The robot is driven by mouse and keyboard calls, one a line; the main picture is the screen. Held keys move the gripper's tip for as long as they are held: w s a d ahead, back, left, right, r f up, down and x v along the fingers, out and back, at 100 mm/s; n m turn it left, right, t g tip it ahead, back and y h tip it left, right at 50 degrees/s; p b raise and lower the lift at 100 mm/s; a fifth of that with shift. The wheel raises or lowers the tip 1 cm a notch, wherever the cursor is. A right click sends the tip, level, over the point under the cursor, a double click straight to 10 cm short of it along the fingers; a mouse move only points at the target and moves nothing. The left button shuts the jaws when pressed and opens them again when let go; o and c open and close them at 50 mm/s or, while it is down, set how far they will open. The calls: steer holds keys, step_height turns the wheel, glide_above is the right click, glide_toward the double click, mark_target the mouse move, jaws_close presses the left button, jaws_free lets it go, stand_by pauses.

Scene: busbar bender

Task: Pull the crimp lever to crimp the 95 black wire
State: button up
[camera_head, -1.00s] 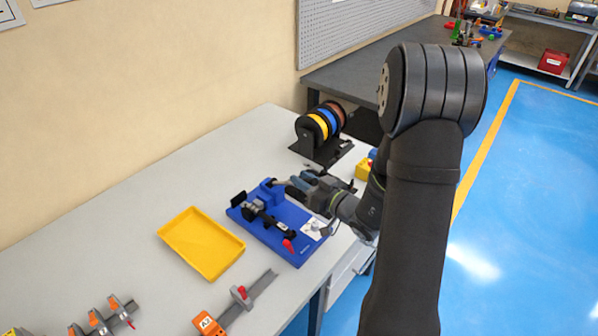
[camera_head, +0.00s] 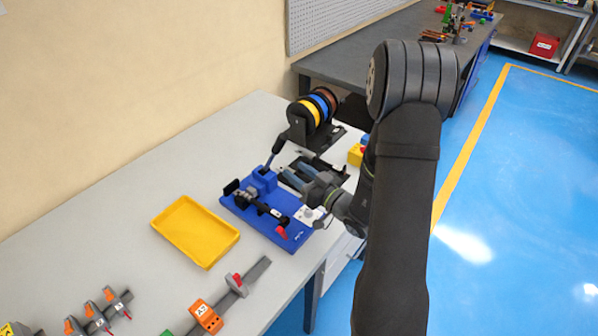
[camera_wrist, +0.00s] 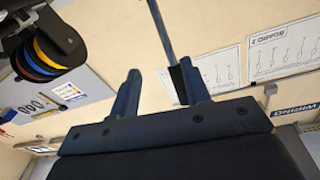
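The blue crimping fixture (camera_head: 240,213) sits on the grey bench. Its crimp lever (camera_head: 270,160) rises steeply from the blue block, with a black handle (camera_head: 279,145) at the top. My gripper (camera_head: 289,172) is beside the lever, lower than the handle and to its right, with its fingers apart. In the wrist view my gripper (camera_wrist: 158,85) is open; the lever rod (camera_wrist: 160,30) comes down from above, and its dark end shows beside the right finger. Whether they touch is unclear. A dark wire-like piece (camera_head: 262,207) lies across the fixture; its label is unreadable.
A yellow tray (camera_head: 195,232) lies left of the fixture. A spool rack (camera_head: 317,115) stands behind it, and a yellow box (camera_head: 355,155) is to the right. Orange-marked clamps (camera_head: 205,316) are at the front. Bare bench lies left of the tray.

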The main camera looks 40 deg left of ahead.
mark_target(279, 144)
steer(key=shift+d+r, duration=0.1)
steer(key=shift+d, duration=0.05)
steer(key=s+d+f, duration=0.1)
steer(key=d, duration=1.6)
steer(key=shift+s+f, duration=0.2)
steer(key=shift+s, duration=0.15)
steer(key=shift+a, duration=0.1)
steer(key=w+a+r, duration=0.1)
steer(key=a, duration=1.5)
steer(key=shift+w+a+r, duration=0.2)
steer(key=shift+w+a, duration=0.1)
steer(key=shift+w, duration=0.05)
steer(key=s+d+f, duration=0.1)
steer(key=s+d, duration=0.1)
steer(key=d, duration=1.5)
steer(key=shift+w+a+r+n+g+h, duration=0.1)
steer(key=shift+w+a+r+h, duration=0.25)
steer(key=shift+a+r+h, duration=2.3)
steer(key=shift+w+a+f+n+g+y, duration=0.15)
steer(key=shift+w+a+y, duration=0.2)
steer(key=shift+a, duration=5.05)
steer(key=shift+w+a+r+n+g+h, duration=0.2)
steer(key=shift+a+r+h, duration=1)
steer(key=shift+a, duration=2.85)
